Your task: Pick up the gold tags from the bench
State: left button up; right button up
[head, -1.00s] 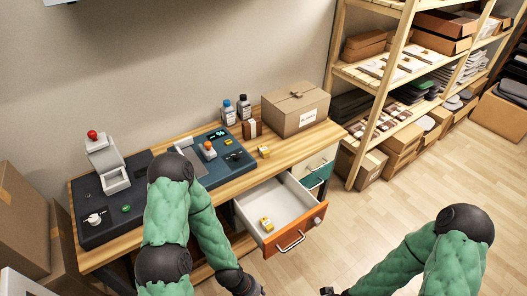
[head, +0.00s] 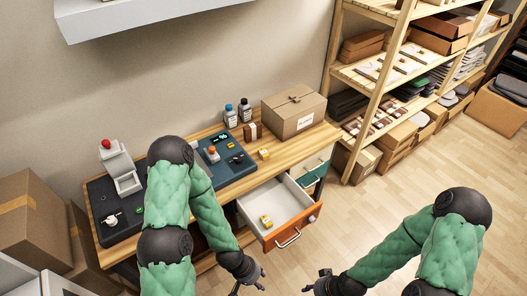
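A small gold-yellow item (head: 264,154), which looks like a gold tag, lies on the wooden bench (head: 226,188) in front of the cardboard box. A similar gold-and-white item (head: 266,221) lies inside the open drawer (head: 283,205). Both are too small to make out in detail. My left gripper (head: 249,287) is low in front of the drawer, fingers apart and empty, away from both items. My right gripper (head: 314,281) is to its right over the floor, with its fingers apart and nothing visible between them.
A cardboard box (head: 294,112), two bottles (head: 238,113) and a small brown box (head: 250,132) stand at the bench's back. The orange-fronted drawer juts out. Wooden shelves stand right.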

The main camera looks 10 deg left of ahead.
aim_at(262, 153)
jog(key=i+u, duration=0.15)
jog(key=u, duration=0.3)
jog(key=i+u, duration=0.1)
jog(key=u, duration=0.35)
jog(key=i+u, duration=0.15)
jog(key=u, duration=0.3)
jog(key=i+l+u, duration=0.1)
jog(key=u, duration=0.35)
